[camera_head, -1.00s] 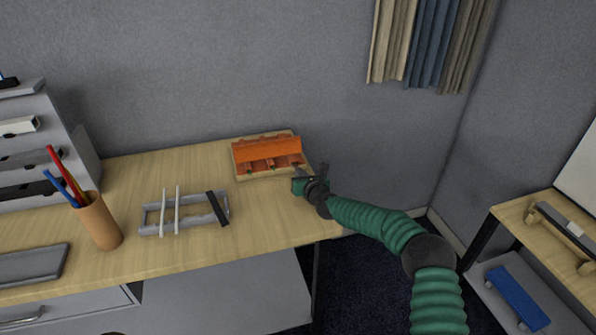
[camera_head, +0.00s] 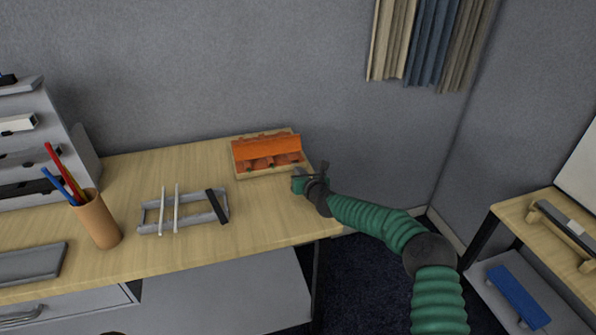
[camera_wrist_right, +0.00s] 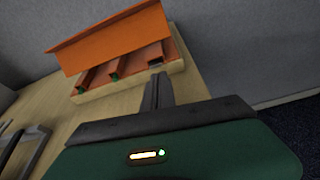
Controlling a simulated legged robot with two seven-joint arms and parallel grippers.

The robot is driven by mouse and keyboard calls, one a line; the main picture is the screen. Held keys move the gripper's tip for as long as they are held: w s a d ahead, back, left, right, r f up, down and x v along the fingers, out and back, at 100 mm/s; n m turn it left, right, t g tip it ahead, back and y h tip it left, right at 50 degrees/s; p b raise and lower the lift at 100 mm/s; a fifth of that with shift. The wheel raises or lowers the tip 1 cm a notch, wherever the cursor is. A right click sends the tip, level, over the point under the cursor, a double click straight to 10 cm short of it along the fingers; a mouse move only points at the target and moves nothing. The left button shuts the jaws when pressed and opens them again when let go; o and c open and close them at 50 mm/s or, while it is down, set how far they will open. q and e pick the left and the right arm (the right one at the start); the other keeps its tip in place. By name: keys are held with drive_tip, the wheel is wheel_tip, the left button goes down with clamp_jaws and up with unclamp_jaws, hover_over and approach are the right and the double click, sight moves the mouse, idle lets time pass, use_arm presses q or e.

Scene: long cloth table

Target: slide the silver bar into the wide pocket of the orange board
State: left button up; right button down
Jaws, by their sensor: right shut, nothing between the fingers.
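The orange board (camera_head: 268,146) stands in a pale wooden tray at the table's back right. Its broad panel tilts up over a row of pockets, also seen in the right wrist view (camera_wrist_right: 115,40). A small light-grey end (camera_wrist_right: 156,65) shows at the mouth of the right-hand pocket; I cannot tell whether it is the silver bar. My right gripper (camera_head: 298,172) is at the tray's right front corner. Its fingers (camera_wrist_right: 156,88) are shut and empty, pointing at that pocket. My left gripper is not in view.
A grey rack (camera_head: 150,230) holds two pale bars (camera_head: 170,210) and a black bar (camera_head: 216,206). A pencil cup (camera_head: 97,222) stands left of it, and a grey drawer unit (camera_head: 30,135) is behind. Bare tabletop (camera_head: 185,165) lies between rack and tray.

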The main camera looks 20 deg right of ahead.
drive_tip(key=shift+s, duration=0.8)
drive_tip(key=v, duration=1.6)
drive_tip(key=shift+s+d+r, duration=0.15)
drive_tip(key=shift+s+r, duration=0.05)
drive_tip(key=shift+s, duration=0.15)
drive_tip(key=shift+f, duration=0.15)
